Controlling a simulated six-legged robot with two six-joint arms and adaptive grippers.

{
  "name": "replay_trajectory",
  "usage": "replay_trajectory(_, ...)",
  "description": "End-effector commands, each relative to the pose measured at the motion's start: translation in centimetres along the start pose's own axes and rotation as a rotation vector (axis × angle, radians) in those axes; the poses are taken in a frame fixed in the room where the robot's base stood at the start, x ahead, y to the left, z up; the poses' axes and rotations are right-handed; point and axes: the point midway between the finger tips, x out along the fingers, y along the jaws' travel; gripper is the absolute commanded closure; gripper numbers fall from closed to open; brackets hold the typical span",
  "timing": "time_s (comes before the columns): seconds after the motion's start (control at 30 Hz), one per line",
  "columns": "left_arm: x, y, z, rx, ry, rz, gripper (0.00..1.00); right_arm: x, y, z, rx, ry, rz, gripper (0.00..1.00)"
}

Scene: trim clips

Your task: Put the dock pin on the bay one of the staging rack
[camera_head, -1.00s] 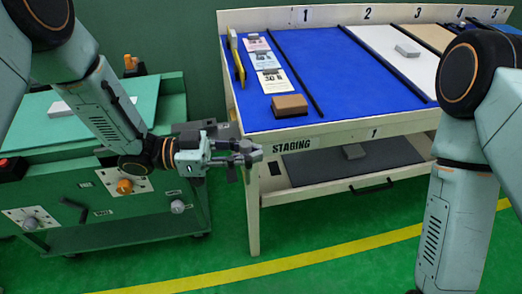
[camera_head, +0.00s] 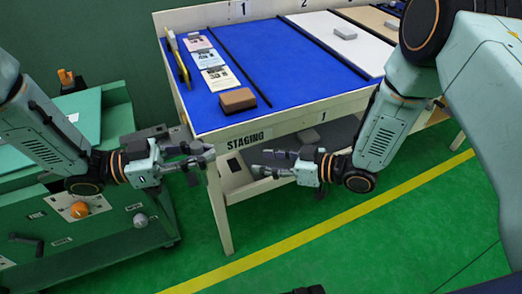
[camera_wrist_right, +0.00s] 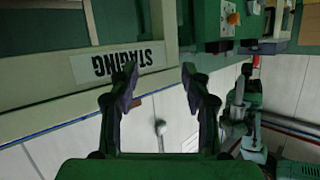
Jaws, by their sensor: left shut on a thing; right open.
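The staging rack (camera_head: 222,212) is cream-coloured, with a STAGING label on its front edge. Its bay one (camera_head: 275,62) is the blue surface under the number 1. My left gripper (camera_head: 206,156) is shut in front of the rack's near left corner, below the top. A small grey piece at its fingertips is probably the dock pin; its shape is hard to make out against the fingers. My right gripper (camera_head: 262,163) is open and empty, facing the left one across a gap in front of the rack. Its open fingers (camera_wrist_right: 160,90) show in the right wrist view.
Bay one holds a brown block (camera_head: 238,100) near its front left, several cards (camera_head: 208,58) and a yellow-edged strip (camera_head: 180,62) along the left. A black divider (camera_head: 325,52) bounds it on the right. A green bench (camera_head: 105,105) stands left. Bay one's middle is clear.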

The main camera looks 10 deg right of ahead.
Motion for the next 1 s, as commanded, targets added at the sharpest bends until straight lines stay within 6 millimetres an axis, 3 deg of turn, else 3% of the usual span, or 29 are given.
replay_trajectory(0.1, 0.0, 0.0, 0.0, 0.000, 0.000, 0.000, 1.00, 0.3, -0.7, -3.1, -0.096, 0.096, -0.136, 0.52)
replay_trajectory(0.3, 0.0, 0.0, 0.0, 0.000, 0.000, 0.000, 1.00, -0.7, -3.2, -6.4, -0.219, 0.207, -0.393, 0.52)
replay_trajectory(0.67, 0.0, 0.0, 0.0, 0.000, 0.000, 0.000, 1.00, -3.6, -6.9, -7.9, -0.233, 0.275, -0.676, 0.52)
replay_trajectory(1.0, 0.0, 0.0, 0.0, 0.000, 0.000, 0.000, 1.00, -0.6, -9.6, -8.7, -0.220, 0.275, -0.681, 0.52)
